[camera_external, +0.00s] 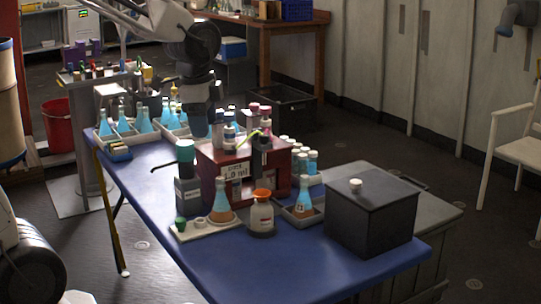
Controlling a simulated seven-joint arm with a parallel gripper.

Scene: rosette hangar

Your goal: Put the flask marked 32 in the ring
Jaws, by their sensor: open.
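Several conical flasks with blue liquid stand in pale trays at the far left of the blue table, such as one flask (145,120). Another flask (221,205), blue above and orange below, stands on a pale plate in front of the red box. A similar flask (304,200) stands in a small grey tray to its right. The number 32 cannot be read on any flask. A small pale ring shape (200,223) lies on the plate's left part; whether it is the ring is unclear. My gripper (197,128) is open, pointing down behind the red box; its fingertips are hard to make out.
The red box (240,172) labelled 1.0 ml stands mid-table, with bottles around it. A black box with a white knob (370,222) fills the right end. The front blue tabletop (255,270) is clear.

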